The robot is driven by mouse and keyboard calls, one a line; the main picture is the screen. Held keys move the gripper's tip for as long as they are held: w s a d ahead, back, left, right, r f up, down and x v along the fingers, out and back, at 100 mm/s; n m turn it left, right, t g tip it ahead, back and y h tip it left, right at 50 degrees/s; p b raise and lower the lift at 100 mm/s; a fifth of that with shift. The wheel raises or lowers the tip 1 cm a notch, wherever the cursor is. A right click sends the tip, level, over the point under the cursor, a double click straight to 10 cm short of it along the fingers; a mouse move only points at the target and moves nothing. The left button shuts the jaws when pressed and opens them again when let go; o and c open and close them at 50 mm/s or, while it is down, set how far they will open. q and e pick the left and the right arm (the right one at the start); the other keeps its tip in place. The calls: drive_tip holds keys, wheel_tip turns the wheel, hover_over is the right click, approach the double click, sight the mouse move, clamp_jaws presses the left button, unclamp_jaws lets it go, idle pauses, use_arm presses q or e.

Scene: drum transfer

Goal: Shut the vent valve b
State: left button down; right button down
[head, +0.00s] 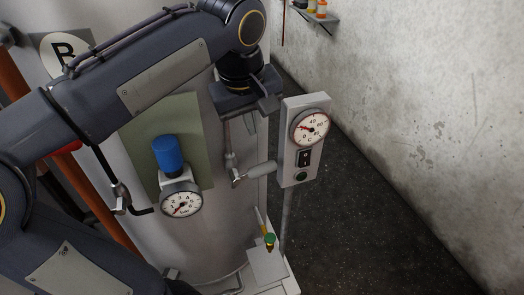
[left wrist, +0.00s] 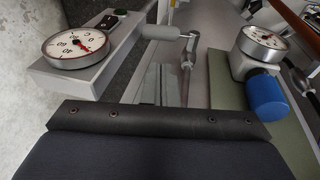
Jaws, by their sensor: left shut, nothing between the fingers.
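A lever valve with a grey cylindrical handle (head: 261,174) is on the side of the pale drum marked B (head: 64,48), and I take it for vent valve b. The handle points right and slightly up from its pivot, towards the gauge box. It also shows in the left wrist view as a grey handle (left wrist: 160,32) at top centre. My left gripper (head: 230,150) is shut and empty, just above the pivot and pointing down. Its fingertips are hard to make out, and I cannot tell whether they touch the valve. My right gripper is out of view.
A grey box (head: 306,103) with a dial and switch stands just right of the handle. A blue-capped pressure gauge (head: 181,200) sits on the drum at left. A small green-topped item (head: 270,240) is below. A wall (head: 420,90) is at right.

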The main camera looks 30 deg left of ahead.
sight(262, 166)
use_arm(q)
drive_tip(key=x, duration=1.3)
drive_tip(key=shift+f+p, duration=0.25)
drive_tip(key=shift+p, duration=0.15)
